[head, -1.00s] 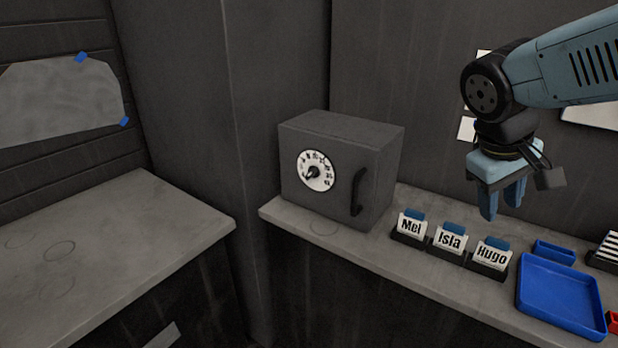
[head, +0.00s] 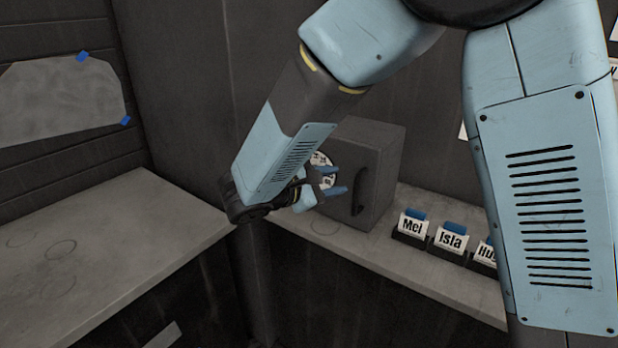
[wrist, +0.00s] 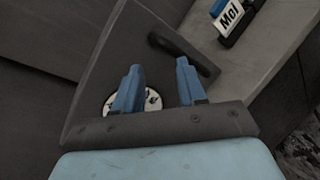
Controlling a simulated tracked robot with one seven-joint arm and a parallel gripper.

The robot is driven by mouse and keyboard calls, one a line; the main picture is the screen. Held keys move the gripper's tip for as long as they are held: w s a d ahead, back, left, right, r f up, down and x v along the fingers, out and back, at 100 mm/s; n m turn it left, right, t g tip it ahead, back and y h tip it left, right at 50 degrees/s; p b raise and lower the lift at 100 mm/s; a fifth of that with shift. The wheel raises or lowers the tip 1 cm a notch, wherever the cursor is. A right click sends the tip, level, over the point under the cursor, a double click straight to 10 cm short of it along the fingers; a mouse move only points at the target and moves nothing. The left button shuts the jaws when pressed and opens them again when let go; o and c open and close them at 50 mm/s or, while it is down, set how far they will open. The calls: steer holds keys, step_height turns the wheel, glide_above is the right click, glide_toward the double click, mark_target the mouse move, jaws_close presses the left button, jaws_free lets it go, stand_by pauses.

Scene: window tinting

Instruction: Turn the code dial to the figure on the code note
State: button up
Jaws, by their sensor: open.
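The code dial (head: 322,162) is a white disc with dark figures on the front of a grey safe box (head: 378,152). In the head view my arm covers most of it, so its setting cannot be read. In the wrist view the dial (wrist: 112,103) shows behind my left finger, with the box's dark handle (wrist: 184,54) beyond. My gripper (head: 337,180) is open and empty in front of the box, its blue fingers apart near the dial. In the wrist view the gripper (wrist: 158,75) has the dial left of centre. I cannot tell whether it touches. No code note is recognisable.
An empty grey counter (head: 110,245) lies at the left. A grey sheet with blue tape (head: 60,100) hangs on the left wall.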

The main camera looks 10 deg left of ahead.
steer(key=s+a+f+n+t+y, duration=0.2)
steer(key=a, duration=0.4)
steer(key=s+a+f+n+t+y, duration=0.1)
steer(key=s+a+f+n+t, duration=0.15)
steer(key=a, duration=0.45)
steer(key=x, duration=1.4)
steer(key=shift+w, duration=0.15)
jaws_close()
